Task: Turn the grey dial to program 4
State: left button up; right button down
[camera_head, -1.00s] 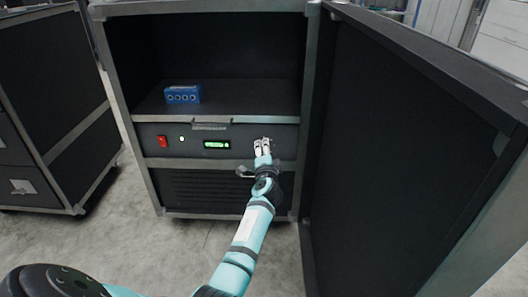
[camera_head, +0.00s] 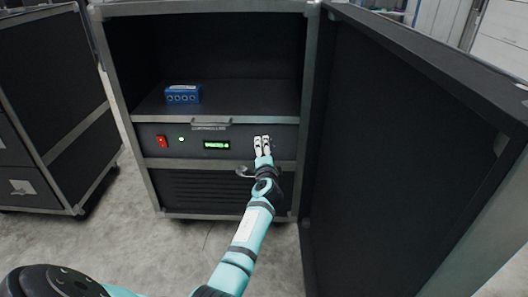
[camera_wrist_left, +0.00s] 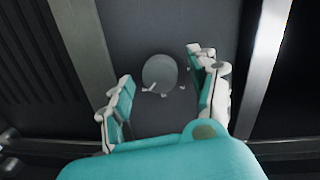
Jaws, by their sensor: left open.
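The grey dial (camera_wrist_left: 160,73) is a round disc on the dark panel in the left wrist view. Small pale marks show along its lower edge; I cannot read them. My left gripper (camera_head: 262,144) is at the right end of the panel (camera_head: 242,144) and hides the dial in the head view. In the left wrist view its fingers are open, one on each side of the dial, with visible gaps. The green display (camera_head: 216,145) left of the gripper shows small text that seems to end in 4. My right gripper is not in view.
A blue box (camera_head: 183,94) stands on the shelf above. A handle (camera_head: 211,122) juts out above the display. The open cabinet door (camera_head: 400,150) stands close on the right.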

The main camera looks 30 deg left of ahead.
pick_arm(q)
jog(key=shift+s, duration=0.1)
jog(key=v, duration=1.1)
jog(key=shift+s+d+r, duration=0.15)
jog(key=shift+s+d, duration=0.1)
jog(key=shift+s, duration=0.05)
